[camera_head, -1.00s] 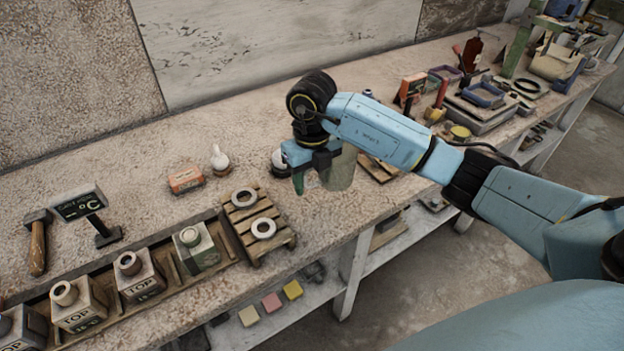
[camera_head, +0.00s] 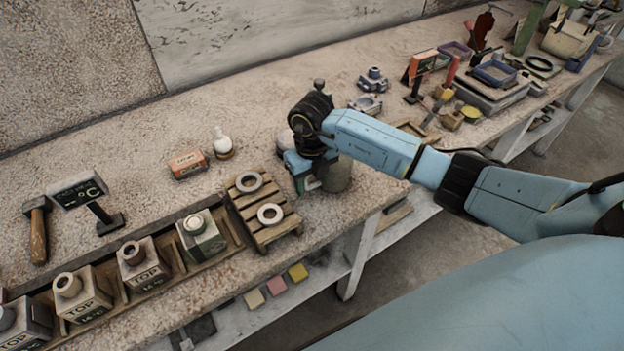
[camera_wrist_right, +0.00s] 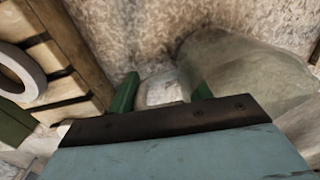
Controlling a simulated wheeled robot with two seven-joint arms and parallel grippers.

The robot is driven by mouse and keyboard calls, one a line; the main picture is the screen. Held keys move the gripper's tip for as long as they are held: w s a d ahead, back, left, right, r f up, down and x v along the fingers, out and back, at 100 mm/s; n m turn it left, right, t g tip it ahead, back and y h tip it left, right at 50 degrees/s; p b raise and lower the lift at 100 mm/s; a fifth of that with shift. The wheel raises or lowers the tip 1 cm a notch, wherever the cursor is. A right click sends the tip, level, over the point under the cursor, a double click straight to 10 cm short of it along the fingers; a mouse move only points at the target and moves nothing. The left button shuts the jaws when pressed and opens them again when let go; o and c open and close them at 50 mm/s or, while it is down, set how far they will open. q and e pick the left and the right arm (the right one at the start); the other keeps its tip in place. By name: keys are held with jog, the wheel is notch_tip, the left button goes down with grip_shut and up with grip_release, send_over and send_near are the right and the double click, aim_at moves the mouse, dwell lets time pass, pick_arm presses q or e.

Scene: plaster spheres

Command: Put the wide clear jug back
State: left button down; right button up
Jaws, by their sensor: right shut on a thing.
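The wide clear jug (camera_head: 337,175) is a greenish see-through vessel. It stands upright at the bench's front edge, to the right of the small pallet; whether its base touches the bench is hard to tell. My right gripper (camera_head: 306,183) is beside its left side, shut on part of it, probably the handle. In the right wrist view the jug (camera_wrist_right: 245,85) fills the right side, and the green fingers of my right gripper (camera_wrist_right: 162,92) sit either side of a pale piece next to it. My left gripper is out of view.
A wooden pallet (camera_head: 285,231) with two pale rings is just left of the jug. A row of labelled bottles (camera_head: 140,262), an orange box (camera_head: 188,164) and a small white flask (camera_head: 222,142) stand further left. Trays and tools crowd the right. The bench behind the gripper is partly clear.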

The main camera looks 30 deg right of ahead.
jog(key=shift+f, duration=0.2)
jog(key=o, duration=1.3)
jog(key=shift+c, duration=0.2)
jog(key=shift+r, duration=0.1)
notch_tip(320, 180, up, 12)
jog(key=shift+r+p, duration=0.15)
jog(key=shift+p, duration=0.2)
